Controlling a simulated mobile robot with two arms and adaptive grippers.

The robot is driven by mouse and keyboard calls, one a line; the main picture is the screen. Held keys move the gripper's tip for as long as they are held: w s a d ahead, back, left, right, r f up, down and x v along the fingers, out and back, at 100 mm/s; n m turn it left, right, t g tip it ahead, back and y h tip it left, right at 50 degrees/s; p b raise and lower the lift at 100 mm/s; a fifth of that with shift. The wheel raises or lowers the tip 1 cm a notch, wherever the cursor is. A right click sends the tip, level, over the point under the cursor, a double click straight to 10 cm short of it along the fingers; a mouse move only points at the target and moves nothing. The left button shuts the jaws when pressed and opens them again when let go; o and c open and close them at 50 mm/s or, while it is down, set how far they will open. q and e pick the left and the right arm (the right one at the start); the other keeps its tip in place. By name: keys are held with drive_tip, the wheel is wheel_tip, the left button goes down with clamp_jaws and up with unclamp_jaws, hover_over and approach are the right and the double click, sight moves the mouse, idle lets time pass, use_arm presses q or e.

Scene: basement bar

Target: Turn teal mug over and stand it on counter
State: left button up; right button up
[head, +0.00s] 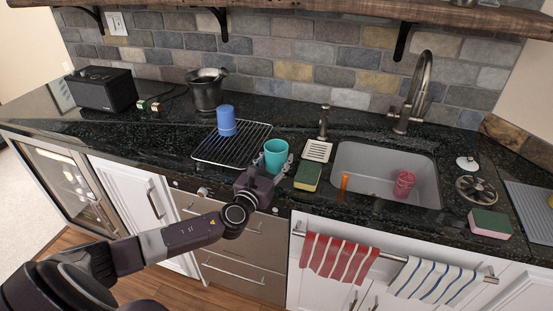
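The teal mug (275,154) is at the front edge of the wire rack, near the middle of the counter. Its open end faces up toward me, and its lower part is hidden behind my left gripper. My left gripper (266,171) is right at the mug's lower side, with its fingers close to or touching it. I cannot tell whether they are closed on the mug, or whether its base rests on anything. The dark speckled counter (140,134) runs along the wall. My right gripper is not in view.
A blue cup (226,121) stands on the wire rack (213,155). A green-and-yellow sponge (307,177) lies right of the mug, beside the sink (372,158), which holds a red cup (404,183). A dark metal pot (207,92) stands behind.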

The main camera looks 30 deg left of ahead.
use_arm(q)
drive_tip(key=shift+f+b, duration=0.3)
idle(0.4)
drive_tip(key=o, duration=1.6)
drive_tip(key=shift+c, duration=0.2)
drive_tip(key=shift+o, duration=0.2)
drive_tip(key=shift+f, duration=0.1)
drive_tip(key=shift+s, duration=0.15)
drive_tip(key=s+d, duration=0.2)
drive_tip(key=s, duration=1)
drive_tip(key=s+r+p, duration=0.4)
drive_tip(key=r+p, duration=0.3)
drive_tip(key=shift+s+d, duration=0.15)
drive_tip(key=shift+s, duration=0.2)
